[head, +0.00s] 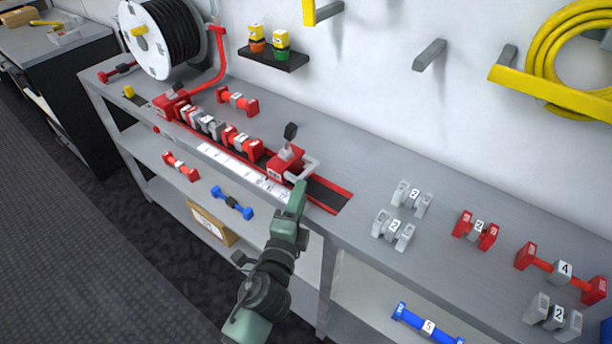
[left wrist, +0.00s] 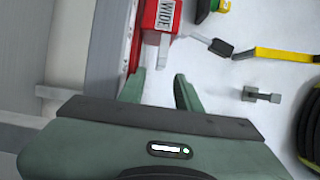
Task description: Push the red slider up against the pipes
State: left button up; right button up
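The red slider (head: 285,165) is a red block with a dark upright knob and a light grey handle (head: 305,168). It sits on a red-edged rail on the bench. A row of grey and red pipes (head: 207,126) lies on the rail to its left; any gap between slider and pipes looks small. My left gripper (head: 299,190) is beside the handle, on the bench's front side. In the left wrist view its fingers (left wrist: 160,82) are apart, with the slider (left wrist: 162,14) and a grey handle part just ahead. Contact is unclear. My right gripper is not in view.
A black hose reel (head: 180,40) stands at the rail's far left end. Loose fittings (head: 410,198) lie on the bench to the right. The dark rail end (head: 328,194) right of the slider is bare. A lower shelf (head: 205,186) holds more fittings.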

aim_at(306, 178)
pick_arm(q)
jog(key=x, duration=0.5)
jog(key=shift+w, duration=0.35)
grip_shut()
dwell(1.1)
